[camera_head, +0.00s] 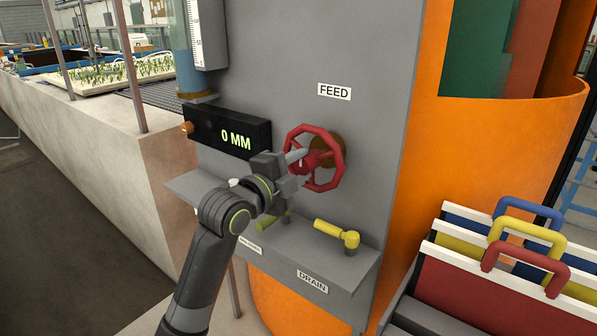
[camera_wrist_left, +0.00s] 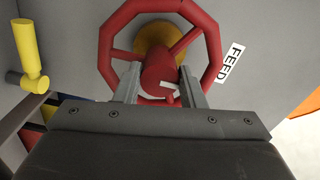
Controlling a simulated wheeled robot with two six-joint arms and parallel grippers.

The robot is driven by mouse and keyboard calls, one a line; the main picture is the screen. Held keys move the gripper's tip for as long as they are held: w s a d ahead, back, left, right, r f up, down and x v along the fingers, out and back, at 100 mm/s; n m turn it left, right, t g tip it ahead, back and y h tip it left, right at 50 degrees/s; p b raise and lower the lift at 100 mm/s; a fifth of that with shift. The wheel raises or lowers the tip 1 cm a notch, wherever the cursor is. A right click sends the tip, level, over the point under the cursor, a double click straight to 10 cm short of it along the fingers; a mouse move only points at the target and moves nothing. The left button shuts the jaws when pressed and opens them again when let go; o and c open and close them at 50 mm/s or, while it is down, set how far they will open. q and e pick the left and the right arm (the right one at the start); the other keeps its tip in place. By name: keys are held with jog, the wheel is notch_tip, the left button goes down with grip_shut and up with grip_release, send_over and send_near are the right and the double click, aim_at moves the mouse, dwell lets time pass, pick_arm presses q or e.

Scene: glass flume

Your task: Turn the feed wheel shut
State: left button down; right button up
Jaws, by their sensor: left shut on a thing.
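The red feed wheel (camera_head: 335,173) is mounted on the grey panel below the FEED label (camera_head: 334,92). In the left wrist view the wheel (camera_wrist_left: 216,50) has an octagonal rim, spokes and a red hub, with a brass-coloured mount behind. My left gripper (camera_head: 299,163) is at the wheel's hub. In the wrist view its two fingers (camera_wrist_left: 160,88) stand on either side of the red hub and are shut on it. The gripper and wrist cover part of the wheel's left side in the head view. My right gripper is in neither view.
A black display (camera_head: 228,131) reading 0 MM is left of the wheel. A yellow drain handle (camera_head: 338,234) sits on the grey ledge below. A second yellow-green handle is partly hidden behind my wrist. Coloured panels with looped handles (camera_head: 526,262) stand at lower right.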

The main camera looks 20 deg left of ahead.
pick_arm(q)
jog(key=shift+f, duration=0.1)
dwell(0.4)
jog(key=c, duration=0.9)
grip_release()
jog(key=shift+c, duration=0.2)
jog(key=p+v, duration=0.9)
jog(key=v, duration=0.8)
jog(key=shift+s, duration=0.15)
jog(key=shift+a, duration=0.1)
